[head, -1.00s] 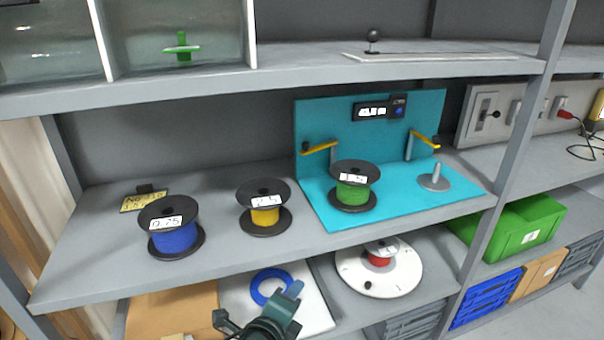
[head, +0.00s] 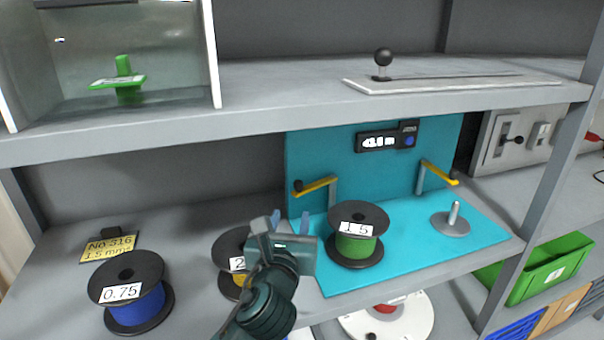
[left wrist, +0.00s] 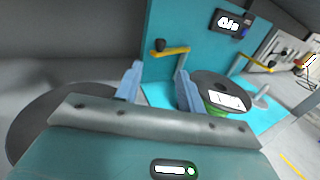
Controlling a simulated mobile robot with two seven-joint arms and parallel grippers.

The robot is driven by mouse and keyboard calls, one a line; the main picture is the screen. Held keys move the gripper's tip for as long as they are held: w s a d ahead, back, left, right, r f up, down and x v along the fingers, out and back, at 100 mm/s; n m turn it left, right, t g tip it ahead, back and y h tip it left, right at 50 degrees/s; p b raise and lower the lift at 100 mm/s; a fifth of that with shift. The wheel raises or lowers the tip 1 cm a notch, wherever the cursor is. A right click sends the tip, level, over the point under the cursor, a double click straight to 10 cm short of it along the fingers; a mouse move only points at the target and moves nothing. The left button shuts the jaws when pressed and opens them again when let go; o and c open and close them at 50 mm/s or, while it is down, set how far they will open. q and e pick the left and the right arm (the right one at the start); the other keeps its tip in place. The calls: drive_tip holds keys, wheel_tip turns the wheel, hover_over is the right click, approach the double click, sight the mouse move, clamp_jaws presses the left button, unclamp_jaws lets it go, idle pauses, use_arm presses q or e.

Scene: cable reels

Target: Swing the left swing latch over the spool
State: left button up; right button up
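The left swing latch (head: 317,185) is a yellow bar with a black knob on a grey post at the left of the teal stand (head: 400,165). Its bar points left, away from the spool; it also shows in the left wrist view (left wrist: 174,52). The spool (head: 355,245), green wire between black flanges, labelled 1.5, stands upright on the teal base; it also shows in the left wrist view (left wrist: 215,110). My left gripper (head: 290,222) is open and empty, left of the spool and below the latch, touching neither as far as I can tell. My right gripper is out of view.
A yellow-wire reel (head: 237,283) stands behind my left gripper, partly hidden. A blue reel (head: 138,305) is further left. A second yellow latch (head: 438,172) and a grey peg (head: 453,215) are on the stand's right. The upper shelf (head: 270,110) overhangs.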

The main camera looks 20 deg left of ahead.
sight(299, 188)
use_arm(q)
drive_tip(key=w, duration=0.4)
drive_tip(key=w+a, duration=0.1)
drive_tip(key=w, duration=0.3)
drive_tip(key=w+a, duration=0.1)
drive_tip(key=w, duration=0.3)
drive_tip(key=shift+w+r+p, duration=0.15)
drive_tip(key=shift+w+p, duration=0.25)
clamp_jaws()
